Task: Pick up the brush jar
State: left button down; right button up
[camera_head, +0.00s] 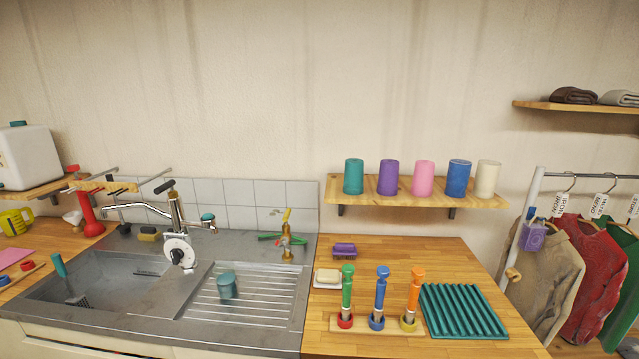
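No brush jar can be told for certain in the head view. A small teal jar-like cup (228,286) stands on the ribbed steel drainboard (262,310), right of the sink basin; its contents are not clear. Several larger cups, teal (353,176), purple (388,177), pink (424,178), blue (458,178) and cream (487,178), stand in a row on the wall shelf. A brush with a teal handle (59,265) leans in the sink basin. Neither of my grippers is in view.
The faucet (177,215) rises behind the sink. On the wooden counter (430,257) are a soap dish (327,278), a rack (378,325) of three coloured-handled tools and a ribbed teal mat (462,310). Clothes hang at right. The counter's back right is clear.

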aim_at(226, 281)
jog(key=i+l+u, duration=0.2)
jog(key=l, duration=0.8)
jog(key=l+u, duration=0.2)
jog(key=l, duration=0.85)
